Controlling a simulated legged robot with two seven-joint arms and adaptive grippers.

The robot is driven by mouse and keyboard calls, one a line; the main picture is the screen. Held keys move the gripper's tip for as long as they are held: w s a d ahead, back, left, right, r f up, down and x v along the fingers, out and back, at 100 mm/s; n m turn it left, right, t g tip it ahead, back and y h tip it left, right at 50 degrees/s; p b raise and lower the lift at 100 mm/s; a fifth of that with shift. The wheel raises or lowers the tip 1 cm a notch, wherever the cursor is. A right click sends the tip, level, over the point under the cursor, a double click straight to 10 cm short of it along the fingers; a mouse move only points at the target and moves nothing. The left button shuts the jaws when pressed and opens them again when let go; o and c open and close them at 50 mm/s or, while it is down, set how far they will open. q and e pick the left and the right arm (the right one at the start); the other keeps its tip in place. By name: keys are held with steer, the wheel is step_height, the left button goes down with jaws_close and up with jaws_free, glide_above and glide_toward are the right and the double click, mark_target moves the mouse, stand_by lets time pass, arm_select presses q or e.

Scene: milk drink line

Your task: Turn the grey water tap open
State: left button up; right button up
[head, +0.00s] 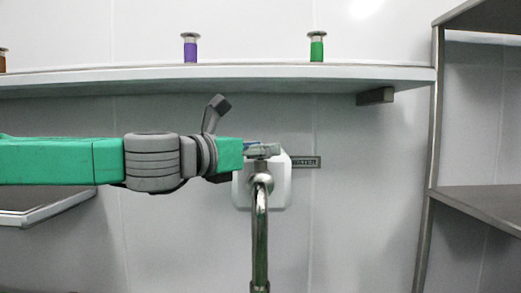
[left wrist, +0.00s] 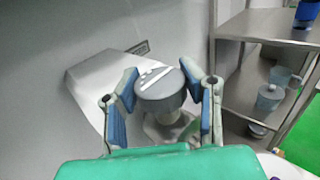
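The grey water tap knob (left wrist: 160,88) is round, with a white bar mark on its top. It sits on a white wall box (head: 278,190) beside a WATER label (head: 306,162). In the head view the knob (head: 262,150) shows just above the curved metal spout (head: 260,225). My left gripper (left wrist: 158,68) is open around the knob, one finger on each side. Whether the finger pads touch it I cannot tell. In the head view my left gripper (head: 250,148) reaches it from the left. My right gripper is not in view.
A wall shelf (head: 220,76) above holds a purple-banded container (head: 190,48) and a green-banded one (head: 316,47). A metal rack (head: 480,200) stands at the right. A shelf or tray edge (head: 45,208) lies below my left arm.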

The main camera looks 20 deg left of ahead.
arm_select(q)
steer(key=shift+s+d, duration=0.1)
steer(key=shift+d, duration=0.05)
